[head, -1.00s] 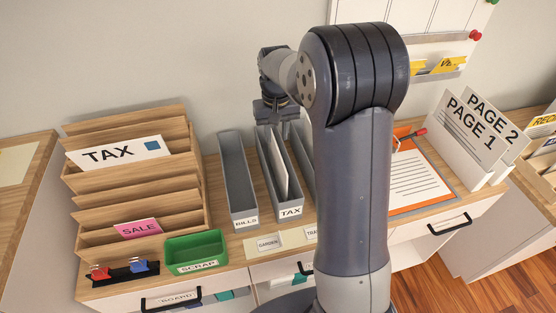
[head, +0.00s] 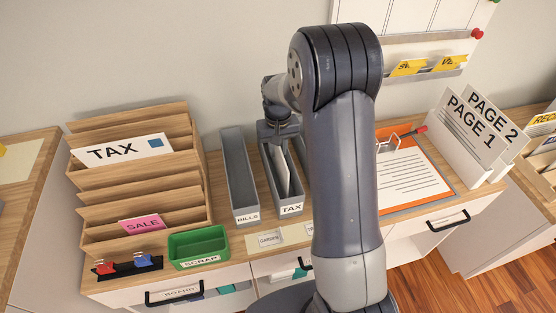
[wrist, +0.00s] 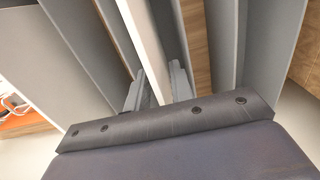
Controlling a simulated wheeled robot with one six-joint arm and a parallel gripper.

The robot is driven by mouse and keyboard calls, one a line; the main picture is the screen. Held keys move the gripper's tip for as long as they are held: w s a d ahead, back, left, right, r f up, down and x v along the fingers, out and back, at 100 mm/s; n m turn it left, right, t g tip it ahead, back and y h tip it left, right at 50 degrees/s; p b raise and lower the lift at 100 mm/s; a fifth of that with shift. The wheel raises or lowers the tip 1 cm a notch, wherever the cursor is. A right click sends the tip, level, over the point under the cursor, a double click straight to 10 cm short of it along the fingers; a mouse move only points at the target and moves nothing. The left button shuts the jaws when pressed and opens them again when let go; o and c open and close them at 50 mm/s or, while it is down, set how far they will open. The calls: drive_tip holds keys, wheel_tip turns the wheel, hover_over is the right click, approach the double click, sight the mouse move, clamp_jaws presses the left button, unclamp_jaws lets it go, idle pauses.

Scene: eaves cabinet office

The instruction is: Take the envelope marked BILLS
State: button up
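A plain white envelope (head: 281,170) stands upright in the grey file bin labelled TAX (head: 291,209); no lettering on it is readable. My gripper (head: 279,143) is down at the top of this bin. In the wrist view my gripper (wrist: 157,80) has its fingers on either side of a white upright sheet (wrist: 146,45), apart, with a gap at the right finger. The grey bin labelled BILLS (head: 247,214) stands just left and looks empty. I see no envelope marked BILLS. A white envelope marked TAX (head: 121,150) sits in the wooden sorter.
The wooden sorter (head: 190,205) also holds a pink SALE card (head: 142,223). A green SCRAP tray (head: 198,243) is in front. My arm hides part of the counter.

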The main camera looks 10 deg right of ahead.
clamp_jaws()
drive_tip(key=shift+r, duration=0.1)
idle(0.3)
